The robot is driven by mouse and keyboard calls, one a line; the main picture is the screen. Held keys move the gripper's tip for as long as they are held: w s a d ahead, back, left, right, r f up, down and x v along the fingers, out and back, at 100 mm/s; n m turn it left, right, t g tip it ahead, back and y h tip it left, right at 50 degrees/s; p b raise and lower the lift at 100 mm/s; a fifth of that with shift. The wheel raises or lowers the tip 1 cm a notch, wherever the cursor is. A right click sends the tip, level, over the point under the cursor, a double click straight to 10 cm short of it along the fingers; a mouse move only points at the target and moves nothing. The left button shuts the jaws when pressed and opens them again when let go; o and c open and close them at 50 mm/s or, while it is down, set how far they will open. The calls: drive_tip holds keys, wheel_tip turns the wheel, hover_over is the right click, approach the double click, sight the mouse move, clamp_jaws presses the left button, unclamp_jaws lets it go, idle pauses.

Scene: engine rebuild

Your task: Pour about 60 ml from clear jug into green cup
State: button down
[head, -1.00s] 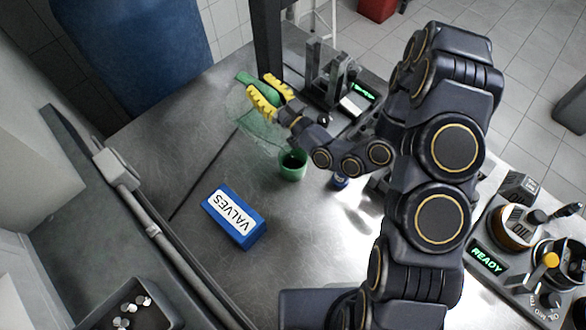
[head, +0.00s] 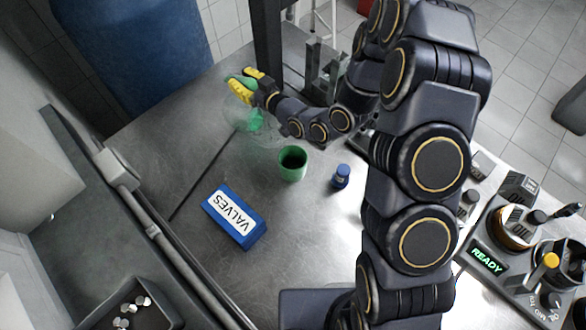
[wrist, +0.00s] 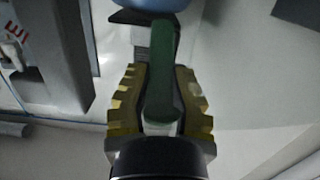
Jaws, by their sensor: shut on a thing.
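The clear jug (head: 266,134) is in the air in the head view, tilted, beyond and left of the green cup. Green liquid shows inside it; its thin outline is hard to make out. My gripper (head: 246,86) is shut on the jug's green handle, which also lies between the yellow fingers (wrist: 160,98) in the wrist view. The green cup (head: 293,164) stands upright on the metal bench, its inside dark. No stream between jug and cup can be made out.
A blue VALVES box (head: 235,217) lies in front of the cup. A small blue-capped bottle (head: 341,176) stands to its right. A dark post (head: 268,45) rises behind the jug. A device reading READY (head: 487,257) is at the right.

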drive_tip(key=shift+w+a, duration=0.2)
drive_tip(key=shift+w, duration=0.05)
idle(1.4)
drive_tip(key=shift+w+a+g+h, duration=0.1)
drive_tip(key=shift+g+h, duration=0.2)
